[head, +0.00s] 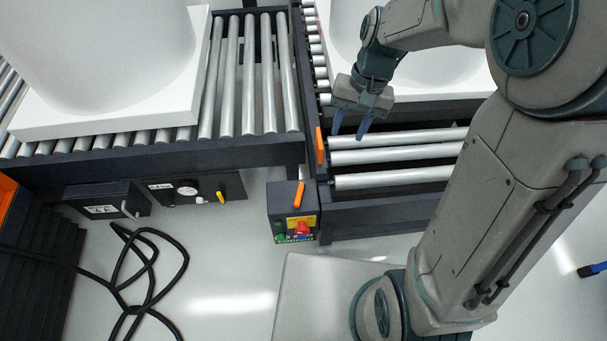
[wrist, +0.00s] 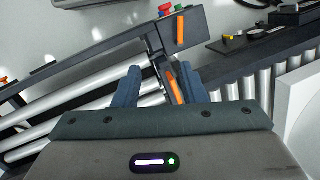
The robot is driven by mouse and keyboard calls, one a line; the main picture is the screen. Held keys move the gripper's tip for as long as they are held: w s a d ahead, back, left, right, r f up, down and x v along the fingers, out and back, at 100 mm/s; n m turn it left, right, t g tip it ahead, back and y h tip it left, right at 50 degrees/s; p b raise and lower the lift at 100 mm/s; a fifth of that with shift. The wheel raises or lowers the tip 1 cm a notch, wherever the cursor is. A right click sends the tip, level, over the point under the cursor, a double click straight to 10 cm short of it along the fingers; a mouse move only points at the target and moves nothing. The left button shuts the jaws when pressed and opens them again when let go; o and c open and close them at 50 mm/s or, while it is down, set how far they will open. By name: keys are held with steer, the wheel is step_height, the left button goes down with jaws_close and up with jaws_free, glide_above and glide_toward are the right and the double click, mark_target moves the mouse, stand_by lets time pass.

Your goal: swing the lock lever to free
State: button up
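An orange lever (head: 319,146) stands upright at the corner where the two roller conveyors meet. It also shows in the wrist view (wrist: 174,88), between my fingers in the picture. A second orange handle (head: 299,194) sits on top of the control box (head: 280,203); it shows in the wrist view too (wrist: 180,30). I cannot tell from a label which is the lock lever. My gripper (head: 350,125) is open and empty, fingers pointing down, just right of the corner lever and apart from it. Both blue fingertips show in the wrist view (wrist: 160,72).
A white tank on a white base (head: 120,125) stands on the left conveyor; another white base (head: 440,88) lies behind my arm. A panel with a yellow knob (head: 221,197) hangs under the left conveyor. A black cable (head: 150,270) loops over the floor.

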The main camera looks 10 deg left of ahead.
mark_target(299, 198)
steer(key=w+a+f+g+b, duration=0.1)
steer(key=a+f+b, duration=0.25)
steer(key=f, duration=0.45)
steer(key=w+a+f+g+b, duration=0.2)
steer(key=a+f+b, duration=0.15)
steer(key=f, duration=0.45)
steer(key=shift+y, duration=0.3)
steer(key=b+x, duration=0.1)
steer(key=x, duration=0.3)
steer(key=b+x, duration=0.1)
steer(key=x, duration=0.4)
steer(key=b+x, duration=0.1)
steer(key=x, duration=0.3)
steer(key=shift+s+a+f, duration=0.1)
steer(key=shift+a+f, duration=0.1)
steer(key=shift+a, duration=0.15)
jaws_close()
